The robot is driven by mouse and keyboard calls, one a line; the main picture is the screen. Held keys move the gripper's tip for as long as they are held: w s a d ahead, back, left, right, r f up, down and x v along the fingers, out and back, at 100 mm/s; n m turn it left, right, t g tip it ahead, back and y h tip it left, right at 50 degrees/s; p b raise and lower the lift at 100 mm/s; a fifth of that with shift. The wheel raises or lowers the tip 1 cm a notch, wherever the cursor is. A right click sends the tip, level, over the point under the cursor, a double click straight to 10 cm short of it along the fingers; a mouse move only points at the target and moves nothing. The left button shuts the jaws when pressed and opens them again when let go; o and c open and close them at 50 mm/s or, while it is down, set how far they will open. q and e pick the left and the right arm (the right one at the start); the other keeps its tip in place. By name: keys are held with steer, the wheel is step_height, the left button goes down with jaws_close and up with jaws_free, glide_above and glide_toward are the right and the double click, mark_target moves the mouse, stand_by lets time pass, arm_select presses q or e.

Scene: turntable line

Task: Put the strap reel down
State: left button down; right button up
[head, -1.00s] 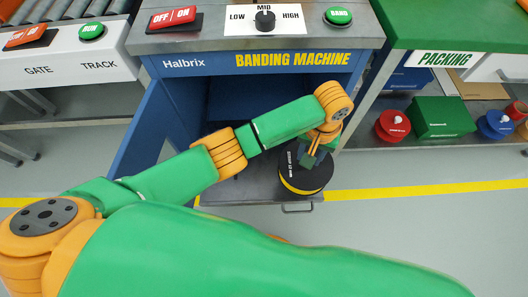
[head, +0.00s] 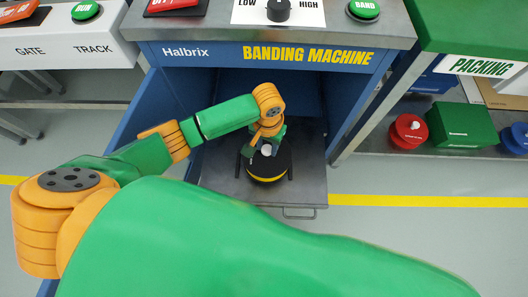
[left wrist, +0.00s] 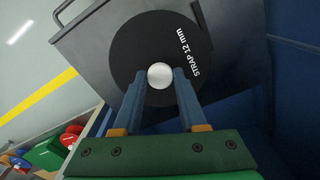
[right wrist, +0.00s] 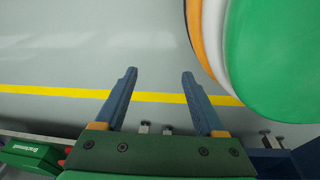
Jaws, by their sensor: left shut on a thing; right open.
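The strap reel (head: 268,168) is a black disc with a yellow band and a white knob on top. It is at the pull-out metal tray (head: 228,188) of the banding machine; I cannot tell whether it touches the tray. My left gripper (head: 262,147) is above it. In the left wrist view the reel (left wrist: 130,45), marked "STRAP 12 mm", lies under the fingers, and my left gripper (left wrist: 160,75) is shut on its white knob. My right gripper (right wrist: 160,75) is open and empty over the floor.
The banding machine's blue cabinet (head: 310,88) stands open behind the tray, with its blue door (head: 140,115) swung out at left. A red reel (head: 407,132), a green box (head: 462,126) and a blue reel (head: 516,138) sit on the packing shelf at right.

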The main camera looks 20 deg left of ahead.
mark_target(263, 167)
arm_select(q)
steer(key=f+b, duration=0.1)
steer(key=f, duration=0.1)
steer(key=a+f+b, duration=0.1)
steer(key=f, duration=0.1)
steer(key=shift+d, duration=0.1)
arm_select(e)
steer(key=shift+w+a+f, duration=0.2)
steer(key=shift+w+a, duration=0.55)
steer(key=shift+w, duration=0.15)
arm_select(q)
steer(key=shift+c, duration=2.3)
jaws_free()
